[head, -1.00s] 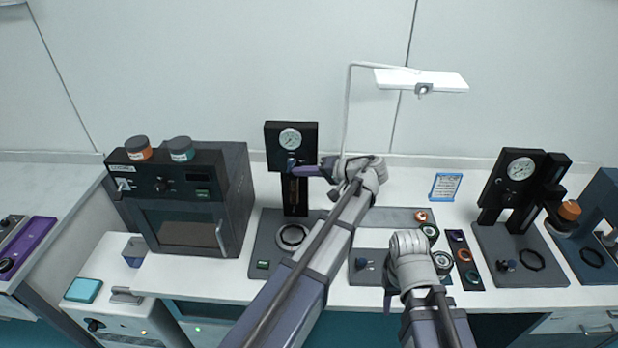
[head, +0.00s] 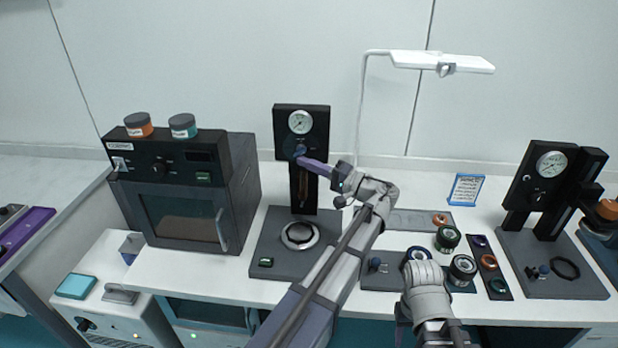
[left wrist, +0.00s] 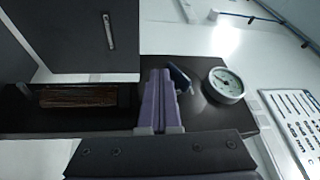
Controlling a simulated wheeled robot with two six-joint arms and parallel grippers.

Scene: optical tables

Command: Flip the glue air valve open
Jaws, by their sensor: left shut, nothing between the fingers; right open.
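A black upright stand (head: 316,123) carries a round white gauge (head: 300,122). A small blue valve lever (head: 299,151) sits just below the gauge, partly hidden in the head view. In the left wrist view the blue lever (left wrist: 179,77) is tilted, between the gauge (left wrist: 226,85) and my fingers. My left gripper (head: 304,161) has purple fingers, shut and empty, right beside the lever. They also show in the left wrist view (left wrist: 158,88). I cannot tell whether they touch the lever. My right arm is at lower right; its gripper does not show.
A black oven (head: 180,218) with two jars on top stands left of the stand. A second gauge stand (head: 535,185) is at the right. A lamp (head: 442,62) hangs above the table.

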